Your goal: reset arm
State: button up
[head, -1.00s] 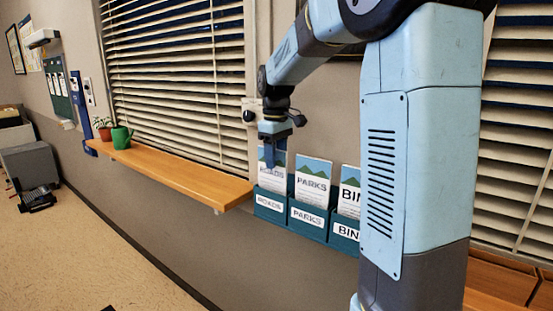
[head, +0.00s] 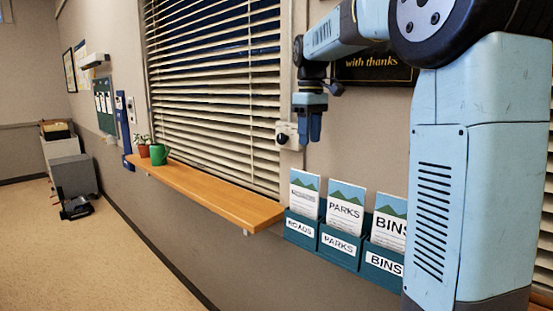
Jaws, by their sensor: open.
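My gripper (head: 311,128) is in the upper middle of the head view, pointing down. It is open and I see nothing between its fingers. It hangs in front of the wall, above the leaflet rack (head: 340,260) and apart from it. The rack's teal pockets read ROADS, PARKS and BINS. A ROADS-pocket leaflet (head: 304,197), a PARKS leaflet (head: 344,214) and a BINS leaflet (head: 388,224) stand upright in them. My arm hides part of the rack's right side.
A wooden shelf (head: 215,197) runs along the wall under the blinds (head: 210,90), with a green watering can (head: 159,154) and a potted plant (head: 141,147) at its far end. A grey cabinet (head: 72,175) stands at the far left.

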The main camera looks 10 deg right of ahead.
jog(key=s+f+m+t, duration=0.2)
jog(key=s+f, duration=0.2)
jog(key=s, duration=0.5)
jog(key=s+f+m+t, duration=0.1)
jog(key=s+f, duration=0.3)
jog(key=s, duration=0.5)
jog(key=s+f+m+t, duration=0.2)
jog(key=s+f+m, duration=0.2)
jog(key=s, duration=0.5)
jog(key=shift+s+a+f+t, duration=0.15)
jog(key=shift+s+f+t, duration=0.15)
jog(key=shift+f, duration=0.1)
